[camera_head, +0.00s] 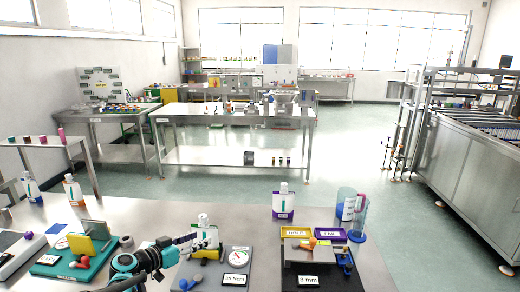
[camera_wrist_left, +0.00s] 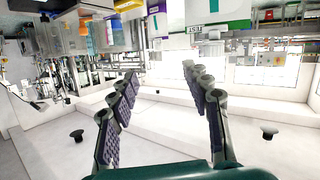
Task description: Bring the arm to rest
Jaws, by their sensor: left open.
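My left arm (camera_head: 130,264), teal and dark, comes in at the bottom of the head view, low over the front bench. My left gripper (camera_head: 192,240) points right, in front of the grey torque station in that view. In the left wrist view my left gripper (camera_wrist_left: 160,74) has its two dark padded fingers spread wide, with nothing between them. That view looks upside down. My right arm and gripper are not in view.
The steel front bench (camera_head: 150,217) holds a green station (camera_head: 75,264), the grey torque station (camera_head: 237,282) with a white bottle (camera_head: 204,229), a dark station (camera_head: 318,268) and a clear blue-tinted beaker (camera_head: 346,204). Green floor (camera_head: 220,188) lies open behind it.

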